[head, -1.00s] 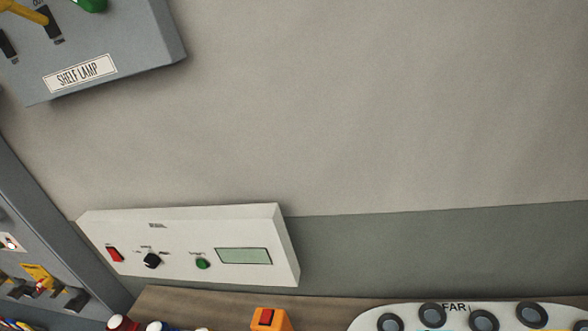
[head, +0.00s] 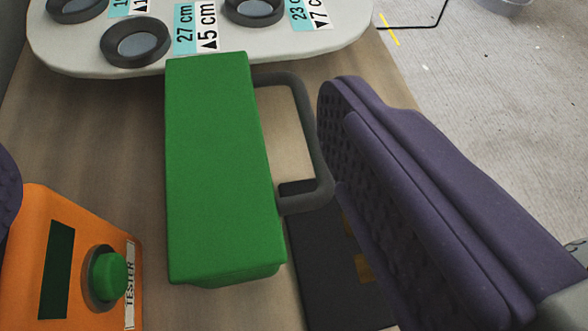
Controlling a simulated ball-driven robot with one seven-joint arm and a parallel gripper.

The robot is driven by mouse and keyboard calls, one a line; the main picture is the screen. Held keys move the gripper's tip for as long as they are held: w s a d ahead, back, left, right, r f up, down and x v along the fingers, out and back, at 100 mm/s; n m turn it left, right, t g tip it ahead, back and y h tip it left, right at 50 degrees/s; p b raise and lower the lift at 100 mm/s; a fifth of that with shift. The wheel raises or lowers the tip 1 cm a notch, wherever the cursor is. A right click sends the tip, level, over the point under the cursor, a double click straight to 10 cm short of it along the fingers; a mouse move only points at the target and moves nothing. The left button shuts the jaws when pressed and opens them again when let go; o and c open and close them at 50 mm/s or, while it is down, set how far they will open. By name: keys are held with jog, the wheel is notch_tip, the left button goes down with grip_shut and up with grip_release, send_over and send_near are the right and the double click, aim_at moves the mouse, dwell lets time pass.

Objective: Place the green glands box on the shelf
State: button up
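The green box (head: 212,165) stands on a brown wooden top in the middle of the head view, with a dark grey handle (head: 312,140) on its right side. No label shows on it. My gripper (head: 168,135) is open, with its purple pads far apart. The right pad fills the right of the view, close to the handle; I cannot tell if they touch. Only a sliver of the left pad shows at the left edge. The green box lies between the pads in the picture, not gripped. I cannot make out a shelf.
An orange tester (head: 65,265) with a green button stands left of the box. A pale board (head: 75,45) with dark rings and centimetre labels lies just behind it. A dark flat object (head: 325,275) lies right of the box, partly hidden by my pad. Grey floor (head: 480,75) shows beyond the top's edge.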

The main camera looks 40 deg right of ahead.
jog(key=b, duration=0.3)
send_near(216, 152)
jog(key=shift+x, duration=0.9)
jog(key=shift+w+f, duration=0.25)
jog(key=shift+f, duration=0.05)
jog(key=shift+w+d+b, duration=0.2)
jog(key=shift+w+b, duration=0.15)
jog(key=shift+w, duration=0.2)
jog(key=b+x, duration=0.2)
jog(key=x, duration=0.3)
jog(key=shift+d+f, duration=0.15)
jog(key=shift+f, duration=0.05)
jog(key=shift+w+d, duration=0.1)
jog(key=shift+w, duration=0.25)
